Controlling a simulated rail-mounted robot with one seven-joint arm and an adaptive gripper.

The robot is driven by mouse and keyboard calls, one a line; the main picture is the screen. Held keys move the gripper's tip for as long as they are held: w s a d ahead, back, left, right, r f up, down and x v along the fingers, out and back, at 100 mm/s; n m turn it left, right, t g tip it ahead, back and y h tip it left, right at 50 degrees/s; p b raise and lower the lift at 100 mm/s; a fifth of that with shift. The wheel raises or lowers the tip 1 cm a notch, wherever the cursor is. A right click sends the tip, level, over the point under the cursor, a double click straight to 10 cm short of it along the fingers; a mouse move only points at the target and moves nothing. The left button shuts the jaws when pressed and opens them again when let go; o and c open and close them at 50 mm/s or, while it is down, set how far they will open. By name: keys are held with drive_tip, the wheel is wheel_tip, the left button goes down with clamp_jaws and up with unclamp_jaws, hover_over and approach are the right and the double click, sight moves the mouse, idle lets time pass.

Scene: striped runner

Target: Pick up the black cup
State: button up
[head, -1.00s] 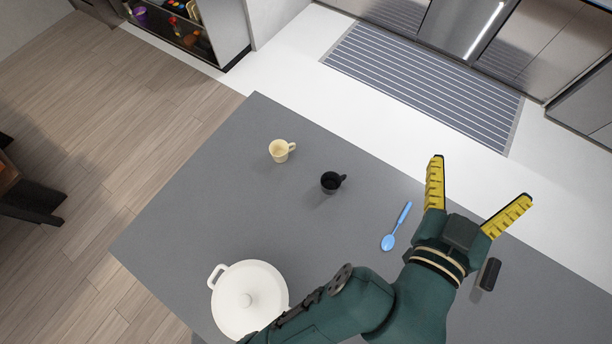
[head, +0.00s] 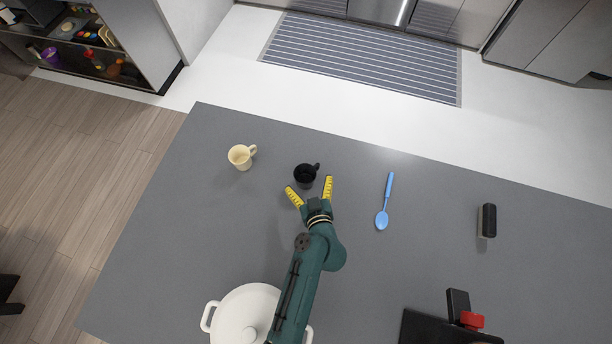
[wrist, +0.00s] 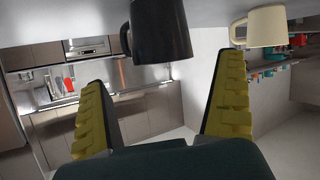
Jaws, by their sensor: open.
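The black cup (head: 305,175) stands on the grey table near its far edge, its handle pointing to the upper right. My gripper (head: 310,189) is open and empty, with yellow-padded fingers spread just on the near side of the cup. In the wrist view my gripper (wrist: 160,88) has the cup ahead, roughly between the finger directions. I cannot tell whether any finger touches it.
A cream mug (head: 241,157) stands left of the cup. A blue spoon (head: 384,207) lies to the right, and a dark block-like object (head: 488,220) farther right. A white lidded pot (head: 233,311) is at the near side, under my arm. Table around the cup is clear.

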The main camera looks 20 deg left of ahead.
sight(303, 167)
drive_tip(key=x, duration=0.5)
drive_tip(key=shift+w+a+f, duration=0.15)
drive_tip(key=shift+a+f, duration=0.1)
drive_tip(key=shift+a, duration=0.05)
drive_tip(key=shift+c, duration=0.4)
drive_tip(key=shift+r, duration=0.1)
drive_tip(key=c, duration=1.2)
